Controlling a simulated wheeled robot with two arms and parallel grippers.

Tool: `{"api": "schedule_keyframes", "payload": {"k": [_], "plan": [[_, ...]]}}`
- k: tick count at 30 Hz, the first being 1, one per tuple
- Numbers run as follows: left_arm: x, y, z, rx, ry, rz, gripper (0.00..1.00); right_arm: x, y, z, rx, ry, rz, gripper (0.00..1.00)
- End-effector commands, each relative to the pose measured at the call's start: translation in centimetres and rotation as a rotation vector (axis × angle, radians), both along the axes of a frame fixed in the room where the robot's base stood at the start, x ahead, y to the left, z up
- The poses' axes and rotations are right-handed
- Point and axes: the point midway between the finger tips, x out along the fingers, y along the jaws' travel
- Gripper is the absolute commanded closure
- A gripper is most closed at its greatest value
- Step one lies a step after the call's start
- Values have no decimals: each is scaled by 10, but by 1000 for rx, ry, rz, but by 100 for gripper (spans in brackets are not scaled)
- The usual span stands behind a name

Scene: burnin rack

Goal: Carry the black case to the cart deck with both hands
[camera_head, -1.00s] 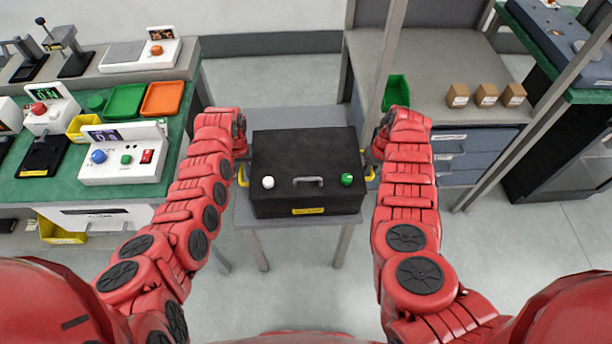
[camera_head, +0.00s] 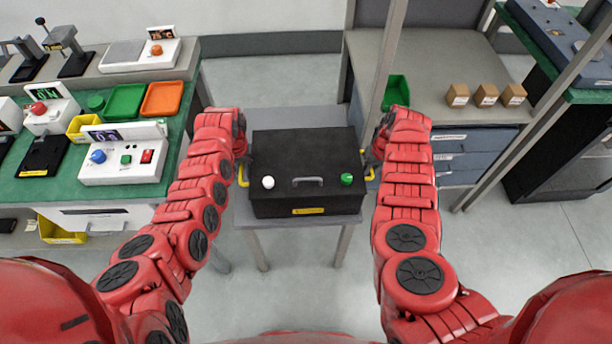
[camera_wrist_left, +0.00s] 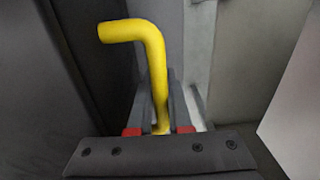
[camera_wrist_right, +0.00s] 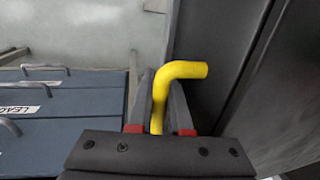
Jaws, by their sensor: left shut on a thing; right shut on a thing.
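The black case (camera_head: 305,160) is between my two arms in the head view, level, over a grey cart deck (camera_head: 290,118). Whether it rests on the deck or hangs just above it I cannot tell. It has a grey front handle, a white knob, a green knob and a yellow label. My left gripper (camera_wrist_left: 160,125) is shut on the left yellow handle (camera_wrist_left: 155,70), which rises between its fingers. My right gripper (camera_wrist_right: 160,125) is shut on the right yellow handle (camera_wrist_right: 162,90). In the head view the fingers are mostly hidden by my wrists.
A green-topped bench (camera_head: 180,125) with devices and trays stands at left. At right a grey bench (camera_head: 440,90) holds a green bin (camera_head: 397,92) and small brown boxes (camera_head: 486,95), with blue drawers (camera_head: 470,150) below. Floor is clear in front of the deck.

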Motion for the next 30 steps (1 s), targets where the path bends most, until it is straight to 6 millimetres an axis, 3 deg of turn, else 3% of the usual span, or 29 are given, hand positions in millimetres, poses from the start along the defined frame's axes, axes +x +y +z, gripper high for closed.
{"api": "schedule_keyframes", "payload": {"k": [10,24,30], "plan": [[1,0,7,0,-3,1,100,0,0,6,0,-1,0,100],[1,0,50,0,-3,1,100,0,0,49,0,-1,0,100],[1,1,52,1,-3,1,100,0,0,51,0,-1,0,100]]}}
